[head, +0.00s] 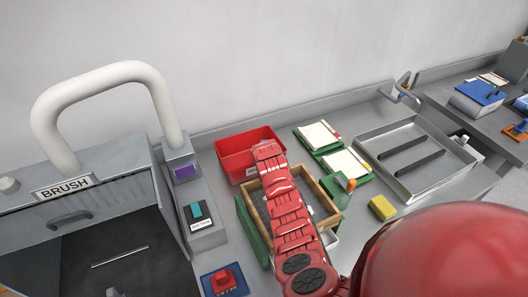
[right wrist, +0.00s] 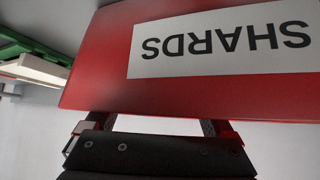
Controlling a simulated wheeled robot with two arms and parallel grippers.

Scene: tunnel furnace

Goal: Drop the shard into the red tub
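The red tub (head: 232,146) stands on the bench against the back wall. Its white SHARDS label shows upside down in the right wrist view (right wrist: 225,42). My right arm reaches up to the tub's right side in the head view, and its own links hide the gripper there. In the right wrist view my right gripper (right wrist: 160,126) has its two fingers wide apart, with nothing seen between them. The fingers pass over the tub's rim and their tips are hidden behind its wall. I cannot make out the shard in either view. My left gripper is not in view.
A wooden frame (head: 321,189) lies under my right arm, just in front of the tub. Green-backed boards (head: 318,135) and a metal tray (head: 430,184) stand to the right, with a yellow block (head: 382,207) nearby.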

